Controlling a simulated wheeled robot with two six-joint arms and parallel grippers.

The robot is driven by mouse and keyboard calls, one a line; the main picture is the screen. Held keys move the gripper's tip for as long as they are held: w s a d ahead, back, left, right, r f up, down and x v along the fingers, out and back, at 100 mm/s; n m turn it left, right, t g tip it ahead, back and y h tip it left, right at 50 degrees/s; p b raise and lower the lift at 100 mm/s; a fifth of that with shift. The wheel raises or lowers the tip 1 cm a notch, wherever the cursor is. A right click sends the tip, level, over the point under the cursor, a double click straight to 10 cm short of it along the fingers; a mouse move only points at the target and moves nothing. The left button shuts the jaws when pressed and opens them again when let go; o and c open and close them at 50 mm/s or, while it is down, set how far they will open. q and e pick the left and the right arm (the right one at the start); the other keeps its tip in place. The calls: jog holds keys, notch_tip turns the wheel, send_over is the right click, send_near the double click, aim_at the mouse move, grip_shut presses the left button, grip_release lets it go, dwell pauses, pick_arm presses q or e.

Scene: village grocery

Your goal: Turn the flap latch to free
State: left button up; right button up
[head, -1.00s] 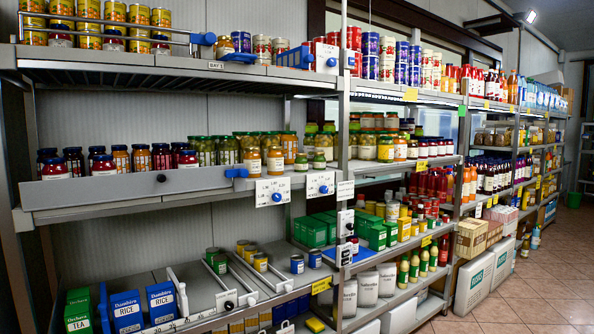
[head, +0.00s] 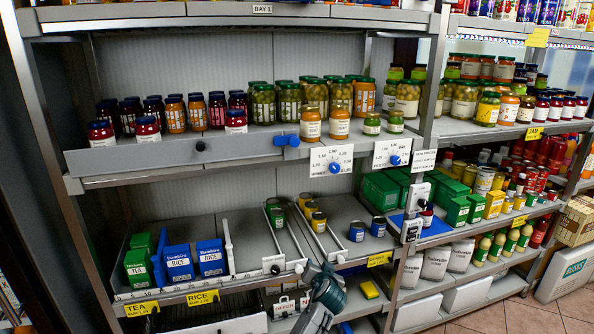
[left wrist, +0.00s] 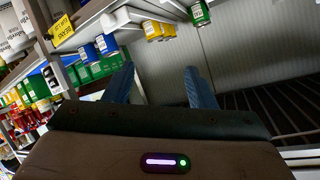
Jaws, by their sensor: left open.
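A small blue latch-like piece (head: 287,141) sits at the right end of the grey front board (head: 120,160) on the middle shelf; I cannot tell its setting. Lower down, a panel marked OPEN (head: 287,307) is partly hidden behind my left arm; I cannot tell which of these is the flap latch. My right gripper is not in view.
Dial cards (head: 331,168) and (head: 393,153) hang on the middle shelf's edge. Blue rice boxes (head: 179,262), a tea box (head: 139,268) and several cans stand on the lower shelf. A steel upright (head: 425,100) is at the right. Tiled floor shows at the lower right.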

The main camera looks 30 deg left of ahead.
pick_arm(q)
notch_tip(320, 180, up, 21)
jog(key=w+a+n+t+y+p, duration=0.1)
jog(key=w+a+n+y+p, duration=0.1)
jog(key=n+y, duration=0.1)
jog(key=n+y+p, duration=0.3)
send_near(295, 143)
jog(key=p+x, duration=0.1)
jog(key=x, duration=0.1)
jog(key=p+x, duration=0.3)
jog(key=x, duration=0.2)
jog(key=shift+r, duration=0.25)
jog(key=shift+w+a+f+p, duration=0.2)
jog(key=shift+w+a+p, duration=0.2)
jog(key=shift+w, duration=0.1)
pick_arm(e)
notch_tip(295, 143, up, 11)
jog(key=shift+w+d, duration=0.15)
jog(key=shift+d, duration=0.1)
pick_arm(q)
jog(key=shift+c, duration=0.6)
jog(key=c, duration=0.9)
jog(key=shift+o, duration=0.2)
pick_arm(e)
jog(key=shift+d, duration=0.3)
